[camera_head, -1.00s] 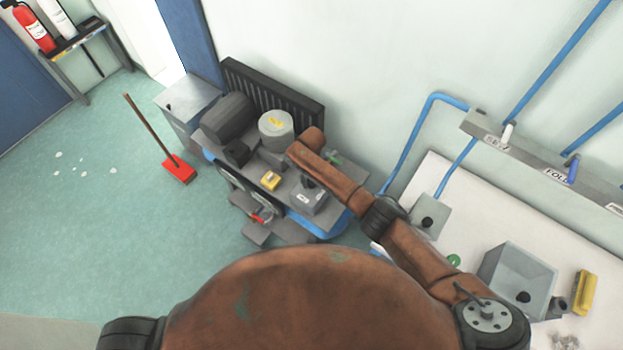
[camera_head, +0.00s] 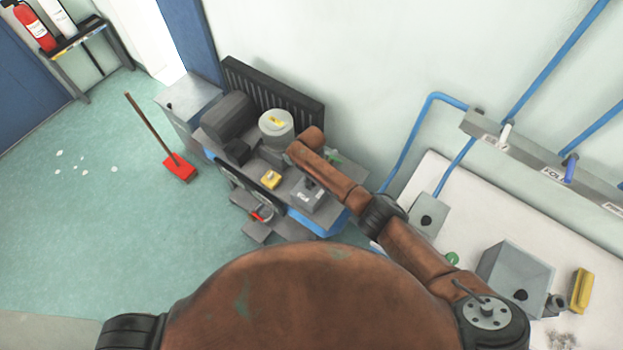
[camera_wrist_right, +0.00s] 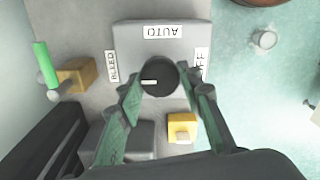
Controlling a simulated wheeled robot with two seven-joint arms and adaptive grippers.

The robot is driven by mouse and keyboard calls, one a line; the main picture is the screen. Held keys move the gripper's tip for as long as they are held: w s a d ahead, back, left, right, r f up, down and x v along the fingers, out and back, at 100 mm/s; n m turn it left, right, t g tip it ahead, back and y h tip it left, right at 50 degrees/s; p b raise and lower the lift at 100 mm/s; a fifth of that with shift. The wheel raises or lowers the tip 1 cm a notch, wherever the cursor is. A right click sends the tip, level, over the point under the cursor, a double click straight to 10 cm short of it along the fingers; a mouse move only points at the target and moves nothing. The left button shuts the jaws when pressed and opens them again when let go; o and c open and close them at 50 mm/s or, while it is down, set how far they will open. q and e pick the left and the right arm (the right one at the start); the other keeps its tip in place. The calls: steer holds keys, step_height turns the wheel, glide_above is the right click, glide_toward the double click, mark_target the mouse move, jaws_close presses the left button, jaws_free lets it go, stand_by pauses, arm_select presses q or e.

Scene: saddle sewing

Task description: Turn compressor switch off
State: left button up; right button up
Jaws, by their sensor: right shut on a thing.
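The compressor (camera_head: 228,117) stands against the wall in the head view. Its switch box (camera_head: 309,196) is grey. In the right wrist view the switch box (camera_wrist_right: 130,38) carries AUTO, BLEED and OFF labels around a round black knob (camera_wrist_right: 162,77). The OFF label (camera_wrist_right: 202,64) is partly covered by a fingertip. A short white mark on the knob lies left of its middle, on the BLEED side. My right gripper (camera_wrist_right: 162,84) is shut on the knob, one finger on each side. In the head view my right arm hides this gripper. My left gripper is not in view.
A yellow block (camera_wrist_right: 182,128) and a green-handled valve (camera_wrist_right: 46,66) sit near the knob. A white workbench (camera_head: 427,172) with blue pipes stands to the right. A red broom (camera_head: 179,168) stands on the open floor to the left.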

steer(key=shift+a, duration=0.1)
stand_by(0.5)
steer(key=o, duration=1.2)
steer(key=shift+c, duration=0.2)
steer(key=shift+r, duration=0.15)
step_height(320, 180, up, 12)
